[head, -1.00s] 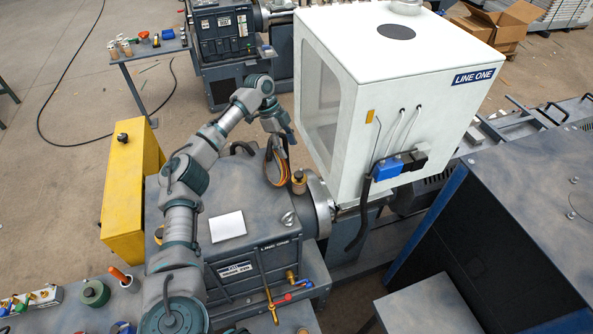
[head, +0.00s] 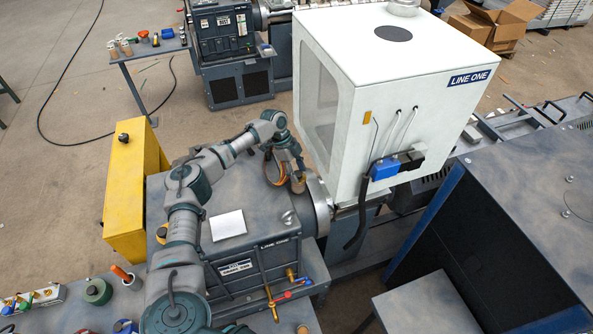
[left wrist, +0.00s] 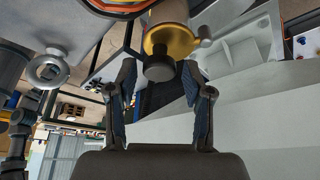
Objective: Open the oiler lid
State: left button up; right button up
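The oiler (head: 298,186) is a small brass-coloured cup on top of the grey machine, beside the round flange. In the left wrist view the oiler (left wrist: 165,38) shows upside down, with a yellow rim, a small side knob and a dark round knob on its lid. My left gripper (head: 293,166) is right above the oiler in the head view. In the left wrist view its two fingers (left wrist: 159,72) are open, one on each side of the dark knob, with visible gaps. The lid appears closed. My right gripper is not in view.
Orange cables (head: 272,168) loop beside the gripper. The white LINE ONE cabinet (head: 420,100) stands close on the right. A metal eyebolt (left wrist: 48,69) shows in the left wrist view.

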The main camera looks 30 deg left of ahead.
pick_arm(q)
grip_shut()
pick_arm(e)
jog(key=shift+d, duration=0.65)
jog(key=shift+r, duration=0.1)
